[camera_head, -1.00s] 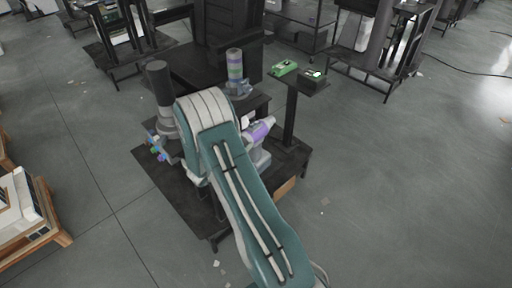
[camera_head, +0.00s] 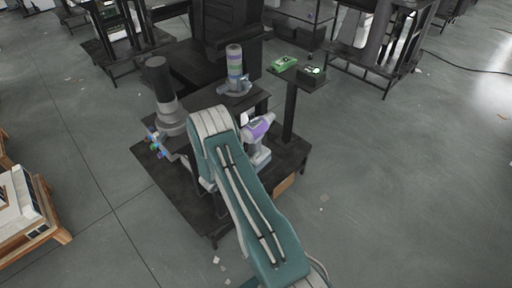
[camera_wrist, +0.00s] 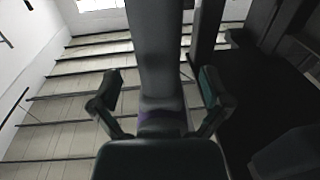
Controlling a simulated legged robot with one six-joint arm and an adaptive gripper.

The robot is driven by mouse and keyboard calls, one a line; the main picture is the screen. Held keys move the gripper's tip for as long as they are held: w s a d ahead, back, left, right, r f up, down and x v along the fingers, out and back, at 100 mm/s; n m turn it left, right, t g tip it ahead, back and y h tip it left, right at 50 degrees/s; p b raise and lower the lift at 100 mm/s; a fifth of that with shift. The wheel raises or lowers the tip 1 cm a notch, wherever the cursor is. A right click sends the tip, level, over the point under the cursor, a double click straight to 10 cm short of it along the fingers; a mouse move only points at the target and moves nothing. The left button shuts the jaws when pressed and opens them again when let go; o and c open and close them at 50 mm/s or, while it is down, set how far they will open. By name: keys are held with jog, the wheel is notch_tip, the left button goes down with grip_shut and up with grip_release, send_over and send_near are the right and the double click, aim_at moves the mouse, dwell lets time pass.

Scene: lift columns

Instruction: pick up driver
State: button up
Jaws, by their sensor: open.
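The driver (camera_head: 257,128), with a purple and white body and a grey base, stands on the dark workbench, just right of my arm in the head view. My arm hides part of the bench beside it. My gripper is hidden behind my arm in the head view. In the wrist view my gripper (camera_wrist: 160,96) is open, with its two dark fingers spread apart. A grey upright shape with a purple patch (camera_wrist: 160,118) shows between the fingers; I cannot tell whether it is the driver or whether the fingers touch it.
A dark cylinder on a grey base (camera_head: 165,98) stands left of my arm. A banded column (camera_head: 235,68) stands behind. A post bears a small shelf with green devices (camera_head: 284,64) to the right. Open floor (camera_head: 400,190) lies right of the bench.

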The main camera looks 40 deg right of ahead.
jog(key=d, duration=0.4)
jog(key=shift+w+d, duration=0.2)
jog(key=shift+w, duration=0.15)
grip_shut()
jog(key=shift+r, duration=0.15)
